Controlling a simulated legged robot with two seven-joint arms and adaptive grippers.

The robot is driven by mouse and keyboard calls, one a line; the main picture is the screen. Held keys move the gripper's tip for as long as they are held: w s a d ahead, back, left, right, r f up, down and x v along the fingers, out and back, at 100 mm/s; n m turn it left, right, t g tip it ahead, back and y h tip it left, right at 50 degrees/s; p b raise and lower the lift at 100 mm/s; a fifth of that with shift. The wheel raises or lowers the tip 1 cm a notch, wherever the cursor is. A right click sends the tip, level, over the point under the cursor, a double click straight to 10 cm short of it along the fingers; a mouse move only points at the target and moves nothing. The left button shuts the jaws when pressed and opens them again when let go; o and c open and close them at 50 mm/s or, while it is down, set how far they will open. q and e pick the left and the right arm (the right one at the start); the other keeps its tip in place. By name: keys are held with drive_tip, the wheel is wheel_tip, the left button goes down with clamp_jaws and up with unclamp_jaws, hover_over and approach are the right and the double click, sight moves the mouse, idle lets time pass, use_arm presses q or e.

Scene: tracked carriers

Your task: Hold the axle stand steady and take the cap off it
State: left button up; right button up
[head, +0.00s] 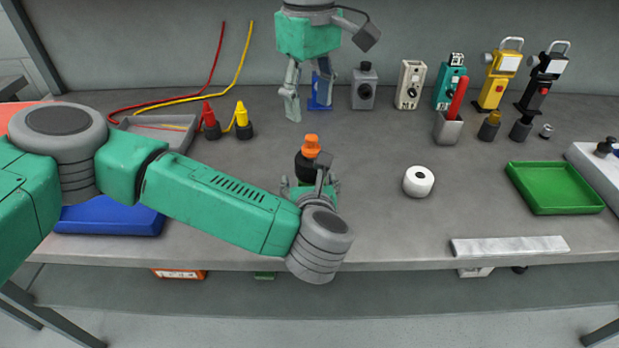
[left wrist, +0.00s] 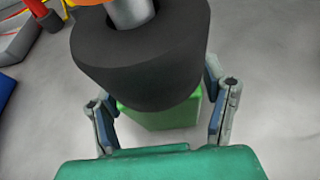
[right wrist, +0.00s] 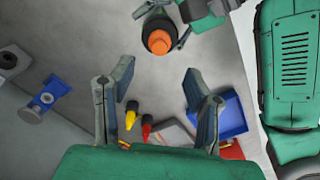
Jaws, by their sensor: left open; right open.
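The axle stand shows in the head view as a black cylinder (head: 307,168) with an orange cap (head: 311,146) on top. In the left wrist view its black body (left wrist: 140,60) sits over a green base (left wrist: 160,117), with a grey shaft in its top. My left gripper (head: 311,186) is open, with its fingers on either side of the stand; contact cannot be told. My right gripper (head: 309,105) is open and empty, behind the stand and above the bench. The right wrist view shows the orange cap (right wrist: 159,42) beyond the right fingertips.
Red (head: 210,118) and yellow (head: 243,120) plugs with cables stand left of the stand. A white roll (head: 418,181) and a green tray (head: 553,209) lie to the right. A blue tray (head: 110,218) lies under my left arm. Several devices line the back.

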sight(311, 137)
use_arm(q)
drive_tip(key=shift+w, duration=0.25)
drive_tip(key=shift+d, duration=0.15)
use_arm(e)
drive_tip(key=shift+d, duration=0.15)
use_arm(q)
drive_tip(key=shift+d+f, duration=0.1)
clamp_jaws()
use_arm(e)
drive_tip(key=shift+d, duration=0.1)
drive_tip(key=shift+r+m, duration=0.3)
drive_tip(key=shift+r, duration=0.15)
wheel_tip(311, 137, down, 8)
drive_tip(key=m, duration=0.3)
